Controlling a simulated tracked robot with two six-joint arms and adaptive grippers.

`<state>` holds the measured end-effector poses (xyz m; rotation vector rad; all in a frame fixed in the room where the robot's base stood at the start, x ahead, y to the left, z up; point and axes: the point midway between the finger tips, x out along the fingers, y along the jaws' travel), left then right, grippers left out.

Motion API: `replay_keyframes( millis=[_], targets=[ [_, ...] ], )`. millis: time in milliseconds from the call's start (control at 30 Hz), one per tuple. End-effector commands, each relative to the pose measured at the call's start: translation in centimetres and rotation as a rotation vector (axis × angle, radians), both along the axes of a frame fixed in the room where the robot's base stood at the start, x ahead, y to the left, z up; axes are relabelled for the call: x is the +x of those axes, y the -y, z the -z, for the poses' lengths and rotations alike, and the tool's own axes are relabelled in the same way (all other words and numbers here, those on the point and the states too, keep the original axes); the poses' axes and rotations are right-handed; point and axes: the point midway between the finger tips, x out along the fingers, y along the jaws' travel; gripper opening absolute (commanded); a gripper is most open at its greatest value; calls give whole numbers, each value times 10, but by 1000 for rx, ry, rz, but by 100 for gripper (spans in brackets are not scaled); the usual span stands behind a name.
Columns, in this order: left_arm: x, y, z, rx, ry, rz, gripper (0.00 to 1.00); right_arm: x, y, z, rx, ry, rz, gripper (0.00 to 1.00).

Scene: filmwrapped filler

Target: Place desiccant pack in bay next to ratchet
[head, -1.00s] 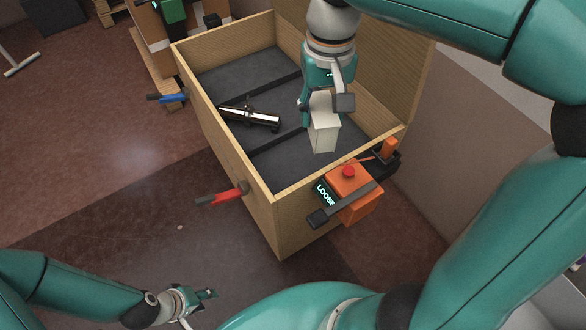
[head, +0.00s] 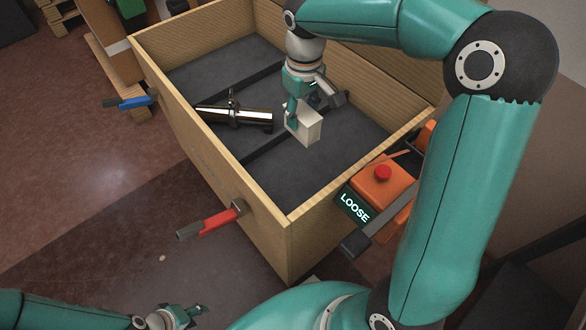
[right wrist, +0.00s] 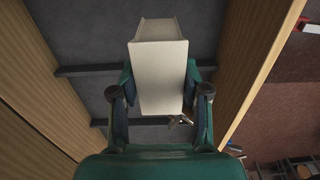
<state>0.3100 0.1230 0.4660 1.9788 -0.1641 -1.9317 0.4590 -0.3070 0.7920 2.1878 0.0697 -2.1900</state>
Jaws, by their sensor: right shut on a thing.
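The desiccant pack (head: 304,124) is a pale, upright box held inside the wooden crate. My right gripper (head: 301,105) is shut on it; in the right wrist view the pack (right wrist: 160,78) sits between both fingers. Whether its base touches the crate floor cannot be told. A shiny metal tool (head: 250,117), apparently the ratchet, lies in the middle bay, left of the pack. The pack is near the front divider (head: 250,147); which bay it is over is unclear. My left gripper (head: 187,314) is away from the crate at the bottom left, small, its opening unclear.
The crate (head: 205,150) has high walls and dark dividers. An orange box (head: 378,190) with a red button and a "LOOSE" display is on its near right side. A red handle (head: 212,221) and a blue handle (head: 130,102) stick out on the left. The front bay floor (head: 300,175) is largely clear.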

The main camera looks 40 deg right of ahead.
Motion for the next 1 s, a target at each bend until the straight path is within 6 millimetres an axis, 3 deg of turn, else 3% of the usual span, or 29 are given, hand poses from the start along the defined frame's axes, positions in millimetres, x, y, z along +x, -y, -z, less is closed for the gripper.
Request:
replay_keyframes(
  millis=[300,500,833,1000],
  targets=[
    [0,0,22,0,0,0,40,3,-6,84,1,-7,-14,4],
    [0,0,31,0,0,0,40,4,-7,128,1,-5,-15,4],
    [0,0,37,0,0,0,40,4,-7,154,0,-3,-16,4],
    [0,0,43,0,0,0,40,4,-7,179,1,-4,-15,4]
  ],
)
